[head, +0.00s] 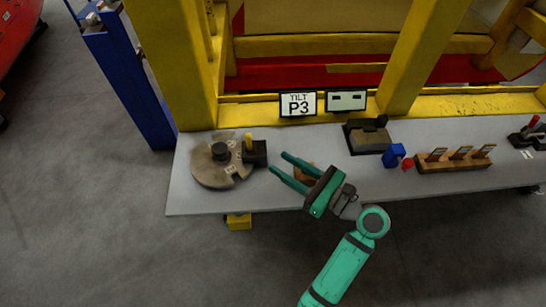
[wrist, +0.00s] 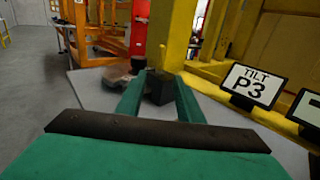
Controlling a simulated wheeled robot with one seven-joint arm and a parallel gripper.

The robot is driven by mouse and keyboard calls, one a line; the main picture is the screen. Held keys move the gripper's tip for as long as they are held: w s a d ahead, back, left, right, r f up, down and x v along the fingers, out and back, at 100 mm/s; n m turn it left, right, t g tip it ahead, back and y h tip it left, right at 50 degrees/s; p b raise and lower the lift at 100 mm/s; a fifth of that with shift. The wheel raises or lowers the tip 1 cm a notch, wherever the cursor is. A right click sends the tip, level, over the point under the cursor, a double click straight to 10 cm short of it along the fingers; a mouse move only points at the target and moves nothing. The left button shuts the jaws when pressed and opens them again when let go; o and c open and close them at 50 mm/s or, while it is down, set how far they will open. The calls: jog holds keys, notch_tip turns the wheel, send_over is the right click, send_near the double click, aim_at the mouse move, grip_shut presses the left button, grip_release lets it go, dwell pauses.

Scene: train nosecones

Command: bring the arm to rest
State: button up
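My gripper (head: 282,166) is over the left half of the grey bench. Its two green fingers are spread apart and point left toward a black block with a yellow peg (head: 249,145). No object shows between the fingers in the head view. In the wrist view the fingers (wrist: 160,90) reach forward, with the black block (wrist: 159,88) just beyond their tips. A brown thing (head: 304,173) is partly hidden under the gripper, and I cannot tell its shape. My green arm comes in from below the bench.
A round tan disc (head: 217,165) with a black knob lies at the bench's left end. A "TILT P3" sign (head: 298,104) stands at the back edge. To the right are a black-and-tan block (head: 368,137), a blue part (head: 394,155) and a wooden rack (head: 453,160). Yellow posts rise behind.

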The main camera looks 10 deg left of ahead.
jog(key=shift+s+d, duration=0.25)
jog(key=shift+d, duration=0.25)
